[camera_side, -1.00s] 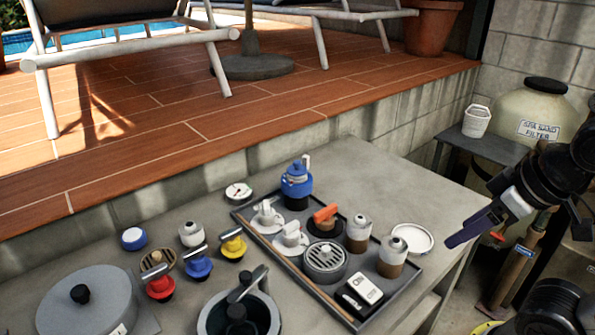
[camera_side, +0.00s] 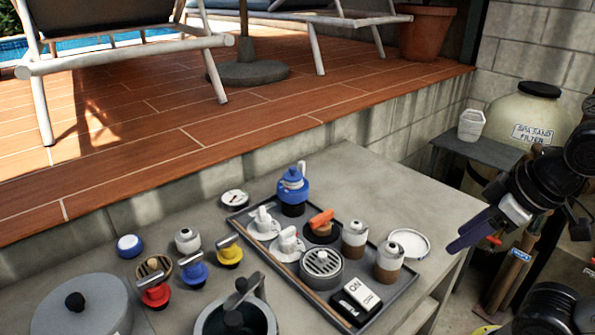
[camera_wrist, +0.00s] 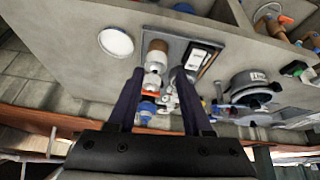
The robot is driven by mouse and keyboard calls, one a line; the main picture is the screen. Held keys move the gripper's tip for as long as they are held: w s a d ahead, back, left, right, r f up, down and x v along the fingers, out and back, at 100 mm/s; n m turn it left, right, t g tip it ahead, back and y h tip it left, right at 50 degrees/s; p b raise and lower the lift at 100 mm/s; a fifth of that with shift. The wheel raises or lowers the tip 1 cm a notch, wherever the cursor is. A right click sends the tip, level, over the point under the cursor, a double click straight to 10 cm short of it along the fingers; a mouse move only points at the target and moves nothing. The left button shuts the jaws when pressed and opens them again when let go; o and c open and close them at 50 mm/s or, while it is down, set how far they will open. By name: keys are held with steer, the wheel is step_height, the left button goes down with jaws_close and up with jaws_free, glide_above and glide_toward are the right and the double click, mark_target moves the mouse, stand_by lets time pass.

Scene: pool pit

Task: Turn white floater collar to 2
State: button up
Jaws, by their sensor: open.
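Several pieces could be the white floater, and no collar numbers are readable. Two white-topped jars with brown lower parts stand upright on the tray's right side: a rear jar (camera_side: 355,234) and a front jar (camera_side: 389,263). My gripper (camera_side: 455,247) is empty, in the air right of the bench, apart from all of these. In the wrist view my gripper (camera_wrist: 158,76) shows two dark fingers spread apart, with a brown-and-white jar (camera_wrist: 156,55) seen between them.
The dark tray (camera_side: 386,313) also holds a blue jug (camera_side: 293,186), a grey slotted canister (camera_side: 321,268) and a black-and-white switch box (camera_side: 357,299). A white round lid (camera_side: 410,243) lies by its right edge. Coloured valves and a grey pot (camera_side: 80,312) stand left. The bench's back right is clear.

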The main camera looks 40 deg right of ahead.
steer(key=w+d+r+n+h, duration=0.3)
steer(key=w+d+r+n, duration=0.2)
steer(key=w+r+n, duration=0.4)
steer(key=w+r+n+g+h, duration=0.1)
steer(key=w+r+n, duration=0.25)
steer(key=w, duration=0.35)
steer(key=w+r+n+h, duration=0.2)
steer(key=w+r+n, duration=0.15)
steer(key=w, duration=0.35)
steer(key=w+a+f+n+h, duration=0.1)
steer(key=w+a+f+n, duration=0.1)
steer(key=w, duration=0.4)
steer(key=w+a+f+n+h, duration=0.1)
steer(key=w+a+f, duration=0.1)
steer(key=w, duration=0.4)
steer(key=n+g, duration=0.1)
steer(key=n, duration=0.1)
glide_toward(301, 162)
steer(key=x, duration=1)
steer(key=shift+d+f, duration=0.1)
steer(key=shift+f, duration=0.1)
jaws_close()
